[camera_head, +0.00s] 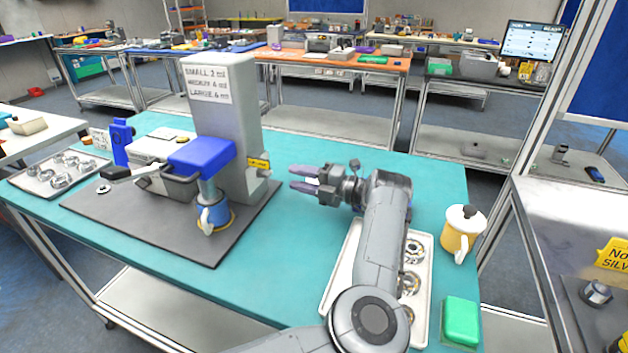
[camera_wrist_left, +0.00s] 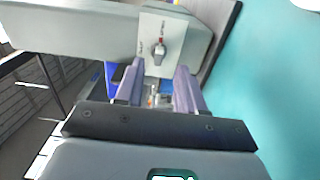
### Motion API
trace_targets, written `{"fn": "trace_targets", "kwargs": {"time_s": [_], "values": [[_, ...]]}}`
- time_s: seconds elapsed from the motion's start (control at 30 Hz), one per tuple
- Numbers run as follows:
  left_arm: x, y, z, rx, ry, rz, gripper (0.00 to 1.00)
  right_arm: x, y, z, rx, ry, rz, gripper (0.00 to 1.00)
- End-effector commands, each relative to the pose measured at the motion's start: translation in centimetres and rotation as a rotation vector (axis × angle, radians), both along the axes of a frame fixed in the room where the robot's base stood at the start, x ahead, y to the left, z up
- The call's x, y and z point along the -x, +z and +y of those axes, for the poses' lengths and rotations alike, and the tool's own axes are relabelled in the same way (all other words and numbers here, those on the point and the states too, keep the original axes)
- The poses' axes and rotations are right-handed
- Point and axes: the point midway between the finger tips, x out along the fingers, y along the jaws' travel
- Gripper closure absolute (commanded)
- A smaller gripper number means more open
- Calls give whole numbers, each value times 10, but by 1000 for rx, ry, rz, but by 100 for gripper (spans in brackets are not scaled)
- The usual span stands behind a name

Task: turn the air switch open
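The grey machine (camera_head: 225,125) stands on a dark mat, with a blue head on its left. The air switch is a small grey knob (camera_wrist_left: 158,50) with a red mark, on a pale plate on the machine's side. In the head view only a small grey part (camera_head: 264,173) shows below a yellow label (camera_head: 258,163). My left gripper (camera_head: 293,178) points left at this side of the machine, a short gap away. In the wrist view its two purple fingers (camera_wrist_left: 158,72) are apart and empty, with the knob roughly centred between them and beyond the tips. My right gripper is not in view.
A white tray (camera_head: 336,270) with metal rings lies under my left arm. A yellow mug (camera_head: 460,232) and a green block (camera_head: 461,320) sit at the right.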

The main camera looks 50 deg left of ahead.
Motion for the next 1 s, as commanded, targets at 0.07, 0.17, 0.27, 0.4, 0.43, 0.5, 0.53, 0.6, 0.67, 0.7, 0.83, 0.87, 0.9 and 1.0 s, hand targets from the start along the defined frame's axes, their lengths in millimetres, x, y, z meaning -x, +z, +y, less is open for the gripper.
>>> {"fn": "trace_targets", "kwargs": {"time_s": [0.07,0.17,0.27,0.4,0.43,0.5,0.53,0.6,0.67,0.7,0.83,0.87,0.9,1.0], "values": [[-6,1,-11,3,-3,-1,62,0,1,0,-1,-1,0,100],[-12,0,-22,1,-2,0,62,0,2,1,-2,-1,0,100],[-16,1,-29,0,-1,-1,62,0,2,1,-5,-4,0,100],[-19,0,-34,0,0,0,62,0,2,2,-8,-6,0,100],[-19,0,-34,-1,0,0,62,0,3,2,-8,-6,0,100],[-19,0,-34,-1,1,0,62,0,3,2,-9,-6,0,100],[-19,0,-34,-1,1,0,62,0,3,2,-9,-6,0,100],[-19,0,-34,-1,1,0,62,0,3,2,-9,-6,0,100],[-19,0,-34,-1,1,0,62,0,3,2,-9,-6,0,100],[-19,0,-34,-1,1,0,62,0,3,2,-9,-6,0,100],[-19,1,-34,0,1,0,62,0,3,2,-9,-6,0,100],[-19,2,-34,0,1,0,62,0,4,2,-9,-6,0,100],[-19,3,-34,0,1,0,62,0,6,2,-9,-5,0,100],[-19,13,-34,-1,1,-1,62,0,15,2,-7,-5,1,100]]}}
